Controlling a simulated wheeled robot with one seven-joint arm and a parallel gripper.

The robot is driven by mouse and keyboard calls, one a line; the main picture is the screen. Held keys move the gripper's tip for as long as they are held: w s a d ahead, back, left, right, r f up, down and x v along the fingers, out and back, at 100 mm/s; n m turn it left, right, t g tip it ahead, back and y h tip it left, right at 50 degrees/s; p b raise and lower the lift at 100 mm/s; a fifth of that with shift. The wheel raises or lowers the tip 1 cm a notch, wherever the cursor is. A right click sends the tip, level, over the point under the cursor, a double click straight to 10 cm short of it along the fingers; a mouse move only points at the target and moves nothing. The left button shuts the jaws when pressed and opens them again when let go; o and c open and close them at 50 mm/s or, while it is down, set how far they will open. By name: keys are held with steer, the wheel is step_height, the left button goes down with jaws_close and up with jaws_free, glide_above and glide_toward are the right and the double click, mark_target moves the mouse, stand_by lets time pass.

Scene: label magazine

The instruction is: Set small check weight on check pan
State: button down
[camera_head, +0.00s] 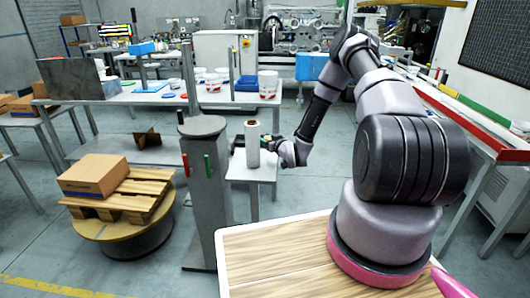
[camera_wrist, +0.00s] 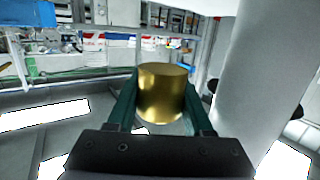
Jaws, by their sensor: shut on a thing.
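A brass-coloured cylinder, the small check weight (camera_wrist: 162,95), sits upright between the two green fingers of my gripper (camera_wrist: 161,82) in the wrist view. The gripper is shut on it. In the head view my gripper (camera_head: 239,143) reaches left from the arm, level with a white roll, and the roll partly hides it. The weight is too small or hidden to make out there. I cannot pick out the check pan for certain in either view.
The white roll (camera_head: 252,144) stands on a small table (camera_head: 240,173); a large pale cylinder (camera_wrist: 262,65) is close on the right in the wrist view. A grey post (camera_head: 206,190) stands left of it. A long bench (camera_head: 120,99) with tubs is behind. A carton (camera_head: 94,175) lies on a pallet.

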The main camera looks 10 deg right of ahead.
mark_target(265, 156)
steer(key=shift+f, duration=3.15)
steer(key=shift+f, duration=0.1)
steer(key=c, duration=0.6)
jaws_free()
